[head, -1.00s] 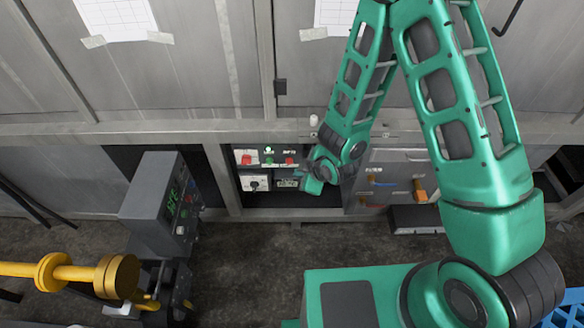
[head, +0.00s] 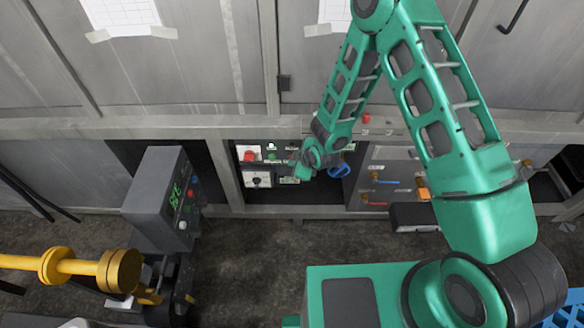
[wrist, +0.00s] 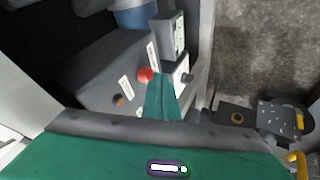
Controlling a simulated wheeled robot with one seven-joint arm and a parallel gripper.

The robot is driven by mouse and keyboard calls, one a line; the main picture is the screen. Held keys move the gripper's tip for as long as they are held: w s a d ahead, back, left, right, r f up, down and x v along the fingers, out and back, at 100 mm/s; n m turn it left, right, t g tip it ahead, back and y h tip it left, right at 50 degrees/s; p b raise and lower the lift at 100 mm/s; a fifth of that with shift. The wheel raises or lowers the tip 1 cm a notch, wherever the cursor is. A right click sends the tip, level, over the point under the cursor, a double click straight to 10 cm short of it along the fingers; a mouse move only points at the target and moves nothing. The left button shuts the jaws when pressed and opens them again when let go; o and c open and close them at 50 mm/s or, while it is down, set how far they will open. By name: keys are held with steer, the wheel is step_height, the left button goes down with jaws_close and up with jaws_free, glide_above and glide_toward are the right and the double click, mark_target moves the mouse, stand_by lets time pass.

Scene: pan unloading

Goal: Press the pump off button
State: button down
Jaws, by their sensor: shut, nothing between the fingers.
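The control panel (head: 240,147) sits in a recess of the grey cabinet in the head view. A red button (head: 250,156) is at its left, with a small green button (head: 272,157) beside it. My gripper (head: 295,168) is at the panel's right side and covers part of it. In the wrist view a round red button (wrist: 145,74) stands on a grey box face, right by the tip of my gripper (wrist: 161,78). The fingers are together and empty. I cannot tell whether the tip touches the button. Labels are too small to read.
A drawer unit (head: 390,155) with coloured handles is further right.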

steer(key=shift+w, duration=0.15)
steer(key=shift+w+d+r, duration=0.15)
steer(key=shift+w, duration=1.1)
steer(key=s+d+r, duration=0.2)
steer(key=s+r, duration=0.5)
steer(key=s, duration=0.3)
steer(key=shift+d, duration=0.15)
steer(key=shift+s+r, duration=0.1)
